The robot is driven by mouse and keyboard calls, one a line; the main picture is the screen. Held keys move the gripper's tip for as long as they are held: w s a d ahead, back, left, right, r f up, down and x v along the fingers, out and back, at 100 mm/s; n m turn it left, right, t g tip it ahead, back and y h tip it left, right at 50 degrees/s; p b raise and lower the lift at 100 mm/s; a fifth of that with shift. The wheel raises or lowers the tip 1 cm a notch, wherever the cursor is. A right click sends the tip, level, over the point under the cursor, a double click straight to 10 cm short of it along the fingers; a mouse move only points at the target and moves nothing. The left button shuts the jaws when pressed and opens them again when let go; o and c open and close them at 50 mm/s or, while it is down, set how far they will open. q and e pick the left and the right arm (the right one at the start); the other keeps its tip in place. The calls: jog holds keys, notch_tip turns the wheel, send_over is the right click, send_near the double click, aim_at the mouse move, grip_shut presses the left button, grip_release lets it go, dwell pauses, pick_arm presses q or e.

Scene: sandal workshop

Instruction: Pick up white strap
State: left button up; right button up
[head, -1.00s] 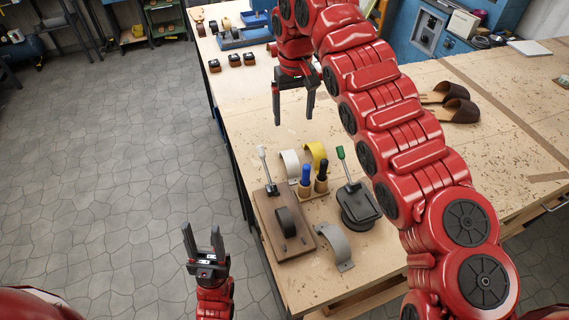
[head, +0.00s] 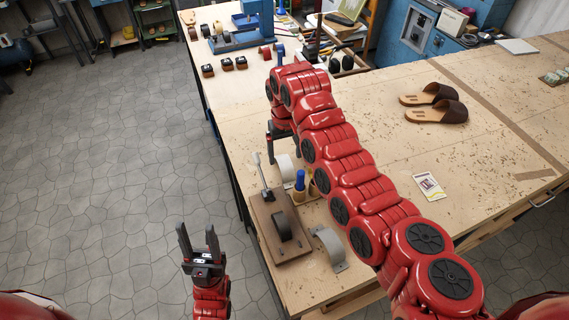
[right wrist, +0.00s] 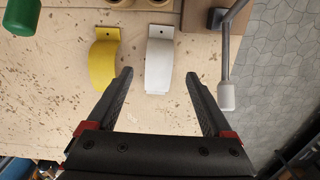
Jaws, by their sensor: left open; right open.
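The white strap (right wrist: 159,66), a curved band with a flat holed end, is on the workbench beside a yellow strap (right wrist: 103,65) in the right wrist view. In the head view the white strap (head: 287,168) shows partly beside my right arm. My right gripper (right wrist: 159,75) is open and empty, its fingertips on either side of the white strap's near end in the picture; contact cannot be told. In the head view my right gripper (head: 272,147) is partly hidden. My left gripper (head: 197,232) is open and empty over the floor, left of the bench.
A lever tool (head: 264,178) and a brown wooden base with a dark strap (head: 283,228) stand close by. A blue-handled tool (head: 299,181) and a grey strap (head: 329,247) are near my right arm. Brown sandals (head: 436,112) lie farther right. The bench around the sandals is mostly clear.

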aim_at(285, 163)
jog(key=shift+f+p, duration=0.15)
jog(key=shift+p, duration=0.15)
jog(key=f+p, duration=0.3)
jog(key=f, duration=0.1)
jog(key=shift+w, duration=0.2)
jog(key=shift+f, duration=0.5)
grip_shut()
